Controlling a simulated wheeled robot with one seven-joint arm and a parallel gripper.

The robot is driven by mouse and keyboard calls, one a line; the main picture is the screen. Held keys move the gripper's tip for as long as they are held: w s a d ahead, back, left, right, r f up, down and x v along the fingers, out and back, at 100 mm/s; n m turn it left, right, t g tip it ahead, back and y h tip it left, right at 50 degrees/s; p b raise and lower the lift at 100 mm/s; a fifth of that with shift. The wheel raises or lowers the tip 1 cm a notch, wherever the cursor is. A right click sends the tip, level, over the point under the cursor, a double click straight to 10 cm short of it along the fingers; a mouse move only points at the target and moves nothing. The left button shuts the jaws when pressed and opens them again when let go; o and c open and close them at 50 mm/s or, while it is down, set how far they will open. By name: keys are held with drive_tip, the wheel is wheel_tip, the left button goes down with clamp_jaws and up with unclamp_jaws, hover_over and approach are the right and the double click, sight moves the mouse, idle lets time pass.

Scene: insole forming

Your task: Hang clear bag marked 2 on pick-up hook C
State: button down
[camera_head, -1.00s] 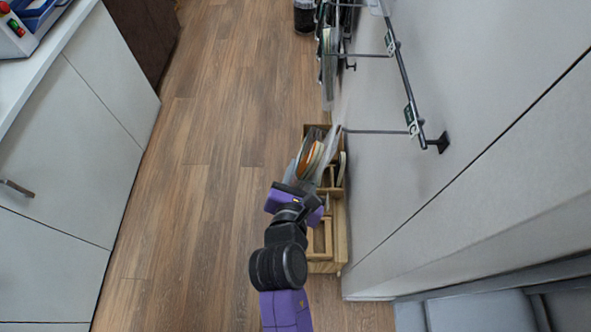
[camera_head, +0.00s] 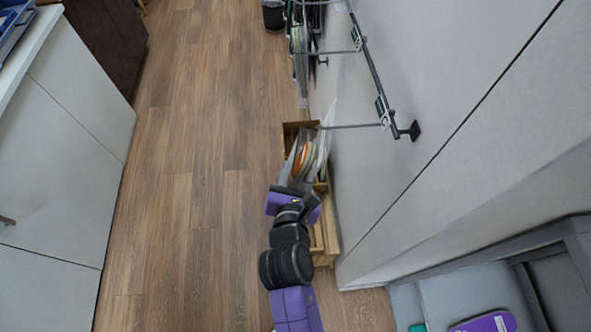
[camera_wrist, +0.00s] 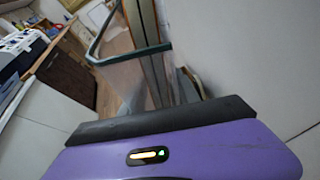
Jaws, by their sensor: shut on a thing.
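A clear bag (camera_head: 305,163) with orange, white and green insole shapes inside is held in front of my gripper (camera_head: 297,190) in the head view. My gripper is shut on the bag's near edge. In the wrist view the clear bag (camera_wrist: 125,76) stands beyond the dark finger, with a teal edge and layered insoles seen edge-on. I cannot read its number. A wall rail carries thin hook rods with small label plates. The nearest hook rod (camera_head: 350,126) ends close to the bag's top right. Its label (camera_head: 381,110) is too small to read, so I cannot tell which is C.
A wooden box (camera_head: 328,232) stands on the floor by the wall, below my gripper. Other bags (camera_head: 299,52) hang on a farther hook. White cabinets (camera_head: 60,165) line the left, with clear wooden floor between. A grey chair-like thing (camera_head: 455,285) is at lower right.

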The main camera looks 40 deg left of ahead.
idle(0.3)
drive_tip(key=c, duration=0.8)
unclamp_jaws()
